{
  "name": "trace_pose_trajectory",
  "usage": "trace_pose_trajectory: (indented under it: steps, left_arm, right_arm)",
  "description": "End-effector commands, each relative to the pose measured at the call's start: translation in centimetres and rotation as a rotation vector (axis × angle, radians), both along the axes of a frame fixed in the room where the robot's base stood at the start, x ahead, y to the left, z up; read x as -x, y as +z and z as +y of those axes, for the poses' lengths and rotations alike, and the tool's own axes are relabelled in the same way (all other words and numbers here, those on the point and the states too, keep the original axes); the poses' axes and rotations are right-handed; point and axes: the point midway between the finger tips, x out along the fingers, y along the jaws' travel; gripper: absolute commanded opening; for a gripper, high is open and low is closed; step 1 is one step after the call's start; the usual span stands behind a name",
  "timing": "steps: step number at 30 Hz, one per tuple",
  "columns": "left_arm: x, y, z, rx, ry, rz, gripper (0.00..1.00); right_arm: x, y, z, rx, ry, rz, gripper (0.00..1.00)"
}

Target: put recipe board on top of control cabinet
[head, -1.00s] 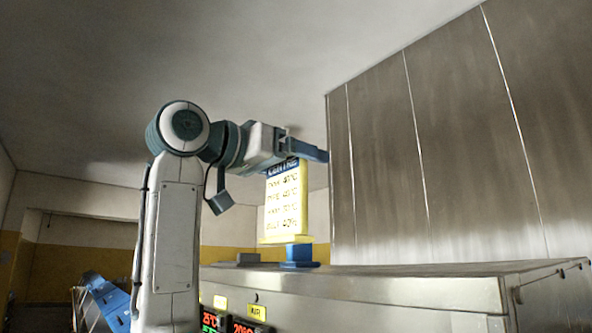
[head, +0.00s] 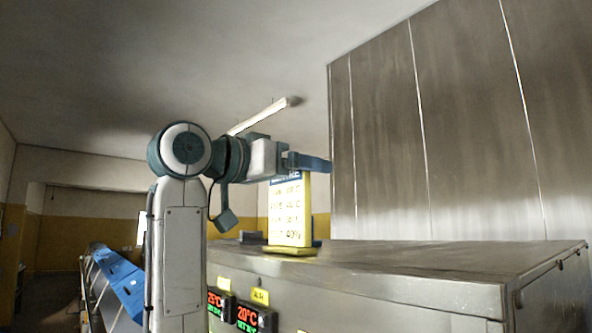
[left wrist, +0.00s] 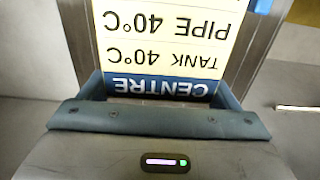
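The recipe board (head: 290,212) is a pale yellow upright panel with a blue header and a yellow foot. My left gripper (head: 308,163) is shut on its top end. In the left wrist view the board (left wrist: 165,55) shows upside down between the fingers (left wrist: 163,92), with its header close to the palm. The control cabinet (head: 400,268) is the long grey metal box with lit displays. The board's foot appears at the level of the cabinet top, near its left part; I cannot tell whether it touches. My right gripper is not in view.
A blue block (head: 317,243) is mostly hidden behind the board, and a small dark grey block (head: 250,237) lies left of it on the cabinet. A tall steel wall (head: 450,130) rises behind. The cabinet top to the right is clear. A blue conveyor-like structure (head: 120,280) stands at left.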

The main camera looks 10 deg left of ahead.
Motion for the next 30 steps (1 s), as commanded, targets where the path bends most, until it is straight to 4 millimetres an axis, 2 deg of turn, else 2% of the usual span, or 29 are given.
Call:
trace_pose_trajectory:
  steps: [1,2,3,12,17,24,30]
  left_arm:
    - [0.0,0.0,0.0,0.0,0.0,0.001,0.93]
    - [0.0,0.0,0.0,-0.001,0.0,0.002,0.99]
    - [0.0,0.0,0.0,-0.001,0.0,0.002,1.0]
    - [0.0,0.5,0.1,0.0,0.0,0.001,1.0]
    - [1.6,-0.3,1.7,0.0,0.004,-0.003,1.0]
    - [5.1,-0.3,5.2,0.0,0.004,-0.003,1.0]
    - [7.4,-0.1,7.5,0.0,0.002,-0.001,1.0]
  right_arm:
    - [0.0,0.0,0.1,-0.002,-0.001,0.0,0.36]
    - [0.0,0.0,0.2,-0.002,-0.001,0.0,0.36]
    - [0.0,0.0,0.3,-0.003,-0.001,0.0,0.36]
    - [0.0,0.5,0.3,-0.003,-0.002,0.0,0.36]
    - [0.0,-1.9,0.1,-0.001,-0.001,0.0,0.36]
    - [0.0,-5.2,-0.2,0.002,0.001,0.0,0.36]
    - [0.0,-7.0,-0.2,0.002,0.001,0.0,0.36]
